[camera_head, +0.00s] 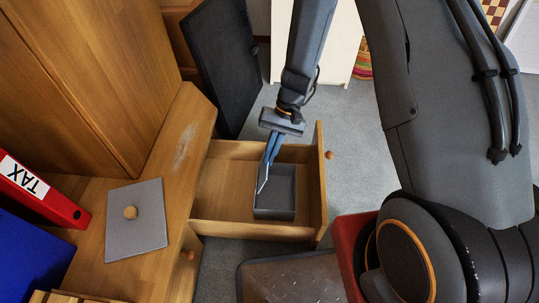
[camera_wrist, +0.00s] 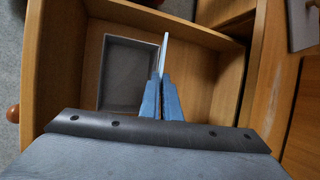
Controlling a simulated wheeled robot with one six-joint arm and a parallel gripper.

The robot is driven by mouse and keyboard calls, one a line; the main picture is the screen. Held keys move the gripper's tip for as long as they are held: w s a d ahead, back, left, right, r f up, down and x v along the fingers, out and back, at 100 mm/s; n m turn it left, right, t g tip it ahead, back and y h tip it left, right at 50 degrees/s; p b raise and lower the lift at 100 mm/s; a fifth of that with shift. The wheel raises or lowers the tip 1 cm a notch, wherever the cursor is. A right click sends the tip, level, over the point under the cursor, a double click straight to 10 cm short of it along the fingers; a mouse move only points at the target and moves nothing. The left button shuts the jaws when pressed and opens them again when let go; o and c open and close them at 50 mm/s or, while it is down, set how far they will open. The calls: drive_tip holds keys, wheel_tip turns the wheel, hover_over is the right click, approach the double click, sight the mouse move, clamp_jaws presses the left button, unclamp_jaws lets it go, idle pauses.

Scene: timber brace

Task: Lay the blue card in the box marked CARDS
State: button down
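My gripper (camera_head: 267,160) is shut on a thin card, seen nearly edge-on as a pale strip (camera_head: 262,184). The wrist view shows the card (camera_wrist: 164,53) standing upright between my blue fingertips (camera_wrist: 162,82); its blue face hardly shows. A grey open box (camera_head: 274,213) sits in the pulled-out wooden drawer (camera_head: 321,190), and looks empty in the wrist view (camera_wrist: 125,75). No CARDS marking is readable on it. In the wrist view the card is just right of the box's right wall. I cannot tell its exact height above the drawer floor.
A grey lid with a round knob (camera_head: 140,235) lies on the wooden desk top (camera_head: 185,150). A red TAX binder (camera_head: 40,195) and a blue binder (camera_head: 30,255) are at the left. A dark panel (camera_head: 225,60) stands behind the drawer. Drawer floor beside the box is bare.

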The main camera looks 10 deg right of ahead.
wheel_tip(320, 180, down, 14)
drive_tip(key=b, duration=0.6)
drive_tip(key=shift+b, duration=0.35)
idle(0.7)
drive_tip(key=shift+r, duration=0.1)
drive_tip(key=c, duration=1.4)
unclamp_jaws()
drive_tip(key=shift+c, duration=0.2)
drive_tip(key=shift+r, duration=0.1)
wheel_tip(320, 180, up, 8)
drive_tip(key=p, duration=0.6)
